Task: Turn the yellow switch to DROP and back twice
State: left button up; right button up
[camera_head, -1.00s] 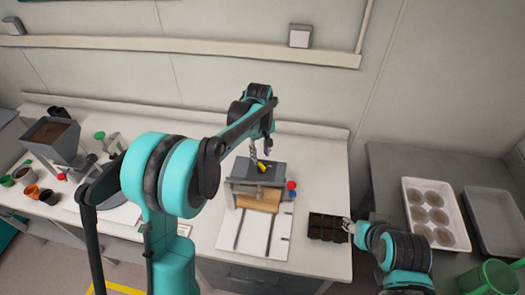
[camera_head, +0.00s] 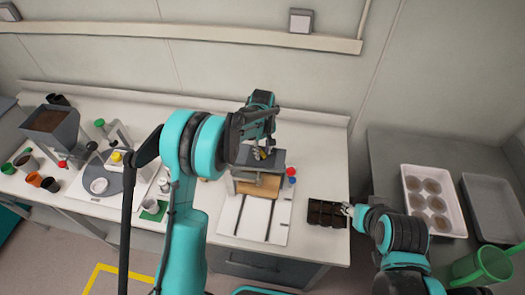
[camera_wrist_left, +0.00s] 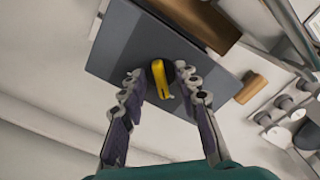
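The yellow switch (camera_wrist_left: 160,78) sits on the grey top plate (camera_wrist_left: 110,45) of the press-like device in the left wrist view. In the head view the switch (camera_head: 262,154) is small and partly covered by my left gripper (camera_head: 260,148). In the left wrist view my left gripper (camera_wrist_left: 158,84) is open, one finger on each side of the switch, with gaps visible. I see no DROP lettering. My right gripper (camera_head: 346,209) is at the right edge of a dark cell tray (camera_head: 326,214); its finger opening is too small to tell.
The device has a red knob (camera_head: 291,171), a blue knob (camera_head: 291,180) and a white base plate (camera_head: 231,214). A soil hopper (camera_head: 50,125) and several pots stand at left. A white tray with round cells (camera_head: 449,220) and a green can (camera_head: 483,265) are at right.

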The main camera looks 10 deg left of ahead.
pick_arm(q)
grip_shut()
jog(key=m+b, duration=0.1)
jog(key=m, duration=0.2)
jog(key=shift+f+b, duration=0.1)
jog(key=shift+b, duration=0.3)
jog(key=m+b, duration=0.1)
jog(key=m, duration=0.2)
jog(key=shift+a+m, duration=0.1)
jog(key=shift+m, duration=0.2)
jog(key=m+b, duration=0.2)
jog(key=m, duration=0.3)
jog(key=shift+a, duration=0.15)
jog(key=m+b, duration=0.1)
jog(key=m, duration=0.5)
jog(key=shift+a, duration=0.1)
jog(key=shift+m, duration=0.3)
